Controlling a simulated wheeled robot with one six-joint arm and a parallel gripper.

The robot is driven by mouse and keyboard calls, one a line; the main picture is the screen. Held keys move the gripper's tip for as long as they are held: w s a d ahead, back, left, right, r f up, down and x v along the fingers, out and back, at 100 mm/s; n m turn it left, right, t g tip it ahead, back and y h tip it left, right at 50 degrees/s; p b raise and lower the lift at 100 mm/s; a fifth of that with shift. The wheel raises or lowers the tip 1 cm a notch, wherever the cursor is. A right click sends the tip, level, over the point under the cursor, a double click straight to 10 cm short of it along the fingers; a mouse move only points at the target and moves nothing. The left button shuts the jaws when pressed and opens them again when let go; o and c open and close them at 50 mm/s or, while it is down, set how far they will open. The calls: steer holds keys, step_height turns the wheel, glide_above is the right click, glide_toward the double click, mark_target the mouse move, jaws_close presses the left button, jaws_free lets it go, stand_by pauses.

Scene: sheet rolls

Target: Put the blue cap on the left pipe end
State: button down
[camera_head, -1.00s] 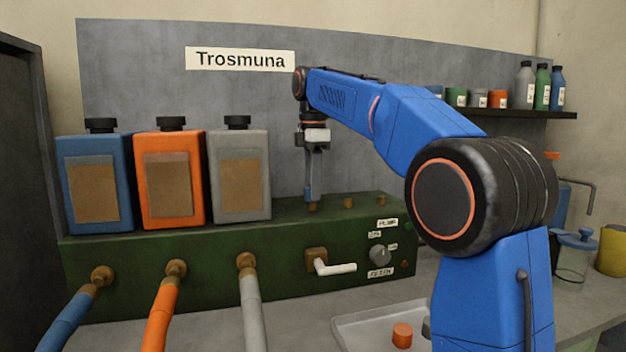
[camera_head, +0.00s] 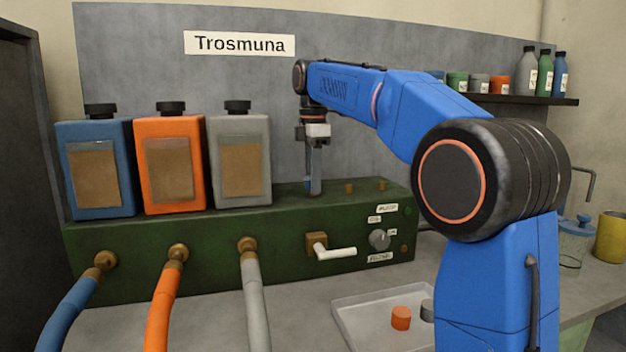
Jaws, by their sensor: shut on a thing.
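My gripper (camera_head: 314,184) points straight down over the top of the green housing. It is shut on the blue cap (camera_head: 307,184), of which only a small blue strip shows beside the finger. The gripper and cap are at the left pipe end, which is hidden behind them. The cap looks level with the pipe ends, but I cannot tell how fully it sits on the left one. The middle pipe end (camera_head: 349,188) and the right pipe end (camera_head: 381,185) are short bare brass stubs to the right.
Blue (camera_head: 95,170), orange (camera_head: 169,165) and grey (camera_head: 240,160) canisters stand on the green housing (camera_head: 200,255), left of my gripper. A white-handled valve (camera_head: 335,252) juts from its front. A tray (camera_head: 365,335) holds an orange cap (camera_head: 401,318) and a partly hidden grey cap (camera_head: 427,310).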

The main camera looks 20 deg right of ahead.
steer(key=c, duration=1.3)
jaws_free()
steer(key=shift+w+d+f, duration=0.15)
steer(key=shift+w+f, duration=0.1)
steer(key=shift+f, duration=0.15)
steer(key=shift+r, duration=0.1)
steer(key=shift+r, duration=0.15)
steer(key=shift+r, duration=3.6)
